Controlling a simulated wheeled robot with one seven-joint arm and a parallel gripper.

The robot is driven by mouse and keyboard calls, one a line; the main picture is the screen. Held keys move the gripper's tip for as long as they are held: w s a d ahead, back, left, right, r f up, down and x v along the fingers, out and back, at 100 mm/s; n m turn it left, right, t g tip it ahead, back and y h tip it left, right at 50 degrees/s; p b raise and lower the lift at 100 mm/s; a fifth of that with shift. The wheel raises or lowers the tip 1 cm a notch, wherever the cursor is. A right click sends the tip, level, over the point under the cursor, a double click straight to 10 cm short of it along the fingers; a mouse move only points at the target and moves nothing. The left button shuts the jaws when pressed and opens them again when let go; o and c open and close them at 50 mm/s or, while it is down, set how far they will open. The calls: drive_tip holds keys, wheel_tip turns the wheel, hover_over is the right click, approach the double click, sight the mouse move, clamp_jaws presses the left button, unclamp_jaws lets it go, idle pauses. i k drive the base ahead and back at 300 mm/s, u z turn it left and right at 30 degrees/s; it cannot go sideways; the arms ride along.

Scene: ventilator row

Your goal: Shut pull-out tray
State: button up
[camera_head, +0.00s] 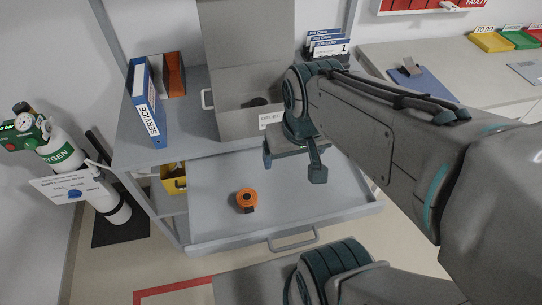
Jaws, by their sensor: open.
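The grey pull-out tray (215,222) is extended from the shelf unit, below the top shelf. Its front handle (292,240) faces the lower part of the picture. An orange, round object with a dark part (246,200) lies on the tray, left of its middle. My gripper (292,164) is open and empty, in front of the grey box. In the picture it overlaps the back right part of the tray, and its height above it is hard to tell.
On the top shelf stand a grey box with raised lid (240,122), a blue SERVICE binder (145,100) and job cards (328,45). A yellow bin (173,184) sits below left. An oxygen cylinder (65,155) stands left. A counter (420,58) is at right.

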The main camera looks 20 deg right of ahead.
sight(289, 204)
drive_tip(key=u, duration=0.35)
drive_tip(key=k, duration=0.5)
drive_tip(key=u, duration=1.3)
drive_tip(key=k, duration=1.1)
drive_tip(key=z, duration=1.55)
drive_tip(key=i, duration=0.5)
